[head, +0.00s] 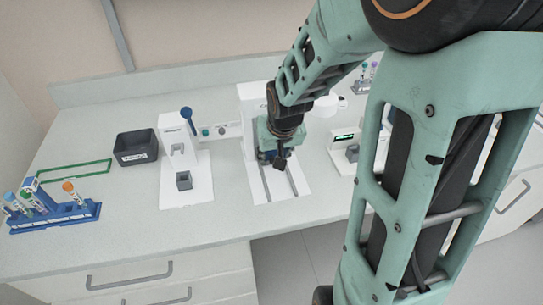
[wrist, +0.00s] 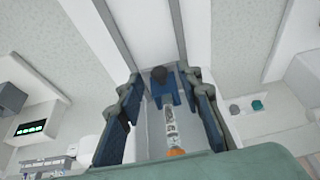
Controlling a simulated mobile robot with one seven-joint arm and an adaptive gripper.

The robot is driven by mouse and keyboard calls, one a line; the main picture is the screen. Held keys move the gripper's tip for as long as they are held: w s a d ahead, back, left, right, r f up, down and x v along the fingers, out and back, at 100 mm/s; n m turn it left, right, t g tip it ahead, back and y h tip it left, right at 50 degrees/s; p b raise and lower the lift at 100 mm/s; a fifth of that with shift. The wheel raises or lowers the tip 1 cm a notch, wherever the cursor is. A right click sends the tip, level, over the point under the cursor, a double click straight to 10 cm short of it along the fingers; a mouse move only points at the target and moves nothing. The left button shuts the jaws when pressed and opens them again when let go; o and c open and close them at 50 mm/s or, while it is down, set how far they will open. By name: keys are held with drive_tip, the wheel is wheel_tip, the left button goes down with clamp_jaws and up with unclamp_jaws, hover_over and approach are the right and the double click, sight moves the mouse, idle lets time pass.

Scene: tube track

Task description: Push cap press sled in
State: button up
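The cap press (head: 248,108) is a white stand whose base has two dark parallel grooves (head: 280,183). In the wrist view the blue sled (wrist: 166,97) with a dark knob (wrist: 158,74) sits between these grooves. A labelled tube (wrist: 170,124) with an orange cap (wrist: 177,153) shows behind the sled. My gripper (head: 272,155) is low over the press base in the head view. In the wrist view my gripper (wrist: 164,80) has its two fingers apart, one on each side of the sled. Whether the fingertips touch anything is unclear. My gripper hides most of the sled in the head view.
A white device with a blue lever (head: 172,140) and a black bin (head: 136,158) stand left of the press. A blue rack (head: 60,218) with several tubes is at the far left. A device with a green display (head: 345,137) stands close on the right.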

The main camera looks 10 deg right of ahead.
drive_tip(key=shift+w+f, duration=0.15)
drive_tip(key=shift+f, duration=0.15)
clamp_jaws()
idle(0.3)
